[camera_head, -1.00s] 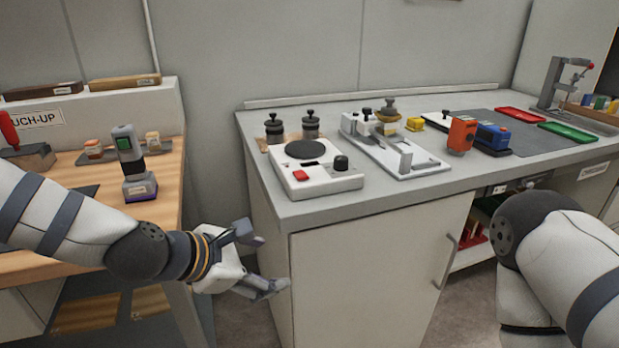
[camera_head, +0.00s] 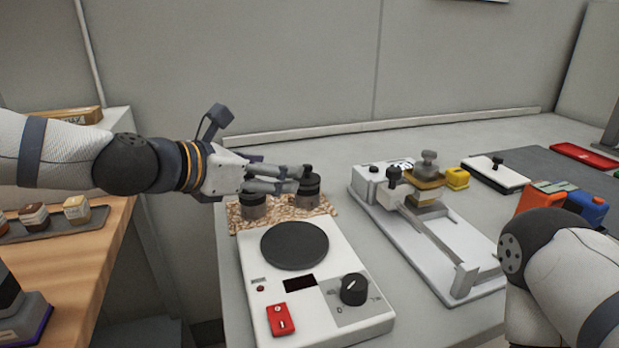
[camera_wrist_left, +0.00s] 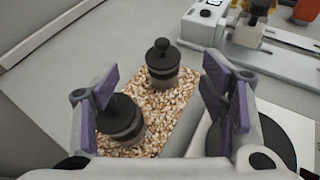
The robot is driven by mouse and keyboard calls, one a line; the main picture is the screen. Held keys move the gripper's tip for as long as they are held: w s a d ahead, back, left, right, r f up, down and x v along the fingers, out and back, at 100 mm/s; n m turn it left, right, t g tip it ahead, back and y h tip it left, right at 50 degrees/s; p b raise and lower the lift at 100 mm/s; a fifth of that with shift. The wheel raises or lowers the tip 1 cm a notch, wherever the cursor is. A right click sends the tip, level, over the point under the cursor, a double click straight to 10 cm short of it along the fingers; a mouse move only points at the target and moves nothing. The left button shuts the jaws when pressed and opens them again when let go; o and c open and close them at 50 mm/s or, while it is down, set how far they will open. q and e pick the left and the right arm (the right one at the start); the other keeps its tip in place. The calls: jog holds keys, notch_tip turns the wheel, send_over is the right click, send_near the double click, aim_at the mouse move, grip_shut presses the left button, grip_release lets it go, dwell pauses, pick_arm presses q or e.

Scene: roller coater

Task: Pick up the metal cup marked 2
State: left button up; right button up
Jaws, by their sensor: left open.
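Two metal cups with dark lids and knobs stand upright on a speckled mat (camera_head: 283,214): a left cup (camera_head: 253,208) and a right cup (camera_head: 307,198). I cannot read a number on either. My left gripper (camera_head: 300,180) reaches in from the left, open, above the left cup, with its fingertips at the right cup's lid. In the left wrist view the right cup (camera_wrist_left: 162,70) stands ahead between the open fingers (camera_wrist_left: 162,84). The left cup (camera_wrist_left: 122,122) is nearer, beside the left finger and partly hidden by it. My right gripper is out of view.
A white device (camera_head: 325,285) with a dark round plate, red switch and knob stands just in front of the mat. A white clamp-like apparatus (camera_head: 440,240) is to the right. A wooden table (camera_head: 75,250) is at left, across a gap.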

aim_at(305, 177)
pick_arm(q)
jog(key=shift+w+d+f+b, duration=0.2)
jog(key=shift+w+d+f, duration=0.25)
jog(key=shift+d+f, duration=0.15)
jog(key=shift+w+d+f+b, duration=0.15)
jog(key=shift+w+d+f, duration=0.25)
jog(key=shift+d+f, duration=0.2)
jog(key=x, duration=0.3)
jog(key=b+x, duration=0.1)
jog(key=x, duration=0.2)
jog(key=shift+w+f, duration=0.2)
jog(key=shift+f, duration=0.15)
jog(key=shift+w+d, duration=0.1)
jog(key=shift+w, duration=0.1)
jog(key=shift+r, duration=0.15)
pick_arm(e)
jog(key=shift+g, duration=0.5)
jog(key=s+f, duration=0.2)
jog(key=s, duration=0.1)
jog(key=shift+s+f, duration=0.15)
pick_arm(q)
jog(key=c, duration=1.4)
jog(key=shift+c, duration=0.2)
